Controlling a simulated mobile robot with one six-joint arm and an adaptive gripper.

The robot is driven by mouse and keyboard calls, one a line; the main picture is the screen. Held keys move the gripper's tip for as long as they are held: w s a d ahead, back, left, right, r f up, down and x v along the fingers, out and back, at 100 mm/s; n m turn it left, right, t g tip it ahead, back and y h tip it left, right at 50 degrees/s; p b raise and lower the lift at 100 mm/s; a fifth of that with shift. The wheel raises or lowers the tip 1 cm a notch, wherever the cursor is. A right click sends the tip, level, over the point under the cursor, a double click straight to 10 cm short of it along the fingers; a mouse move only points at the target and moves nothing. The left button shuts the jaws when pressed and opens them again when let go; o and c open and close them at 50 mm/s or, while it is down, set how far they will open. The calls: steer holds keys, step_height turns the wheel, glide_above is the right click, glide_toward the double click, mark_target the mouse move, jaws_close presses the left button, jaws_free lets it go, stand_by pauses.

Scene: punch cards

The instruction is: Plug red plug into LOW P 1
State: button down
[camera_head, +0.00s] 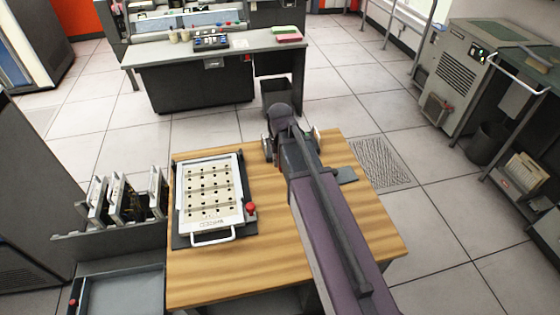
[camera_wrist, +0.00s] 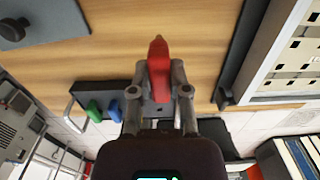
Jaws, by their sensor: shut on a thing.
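In the wrist view my gripper (camera_wrist: 159,72) is shut on a red plug (camera_wrist: 158,55), which sits upright in the picture between the two fingertips. In the head view my arm hides the plug and most of the gripper, above the far part of the wooden table. A white plug panel (camera_head: 210,185) with rows of dark holes lies on the left of the table. Its edge shows at the right in the wrist view (camera_wrist: 268,65), apart from the red plug. I cannot read a LOW P 1 label in either view.
A dark holder (camera_wrist: 85,92) carries a green plug (camera_wrist: 95,110) and a blue plug (camera_wrist: 115,110). The wooden table (camera_head: 235,272) is clear in front. Upright card modules (camera_head: 125,200) stand to the left.

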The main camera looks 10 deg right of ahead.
steer(key=shift+r+p, duration=1.6)
steer(key=shift+r, duration=0.15)
steer(key=shift+s, duration=0.15)
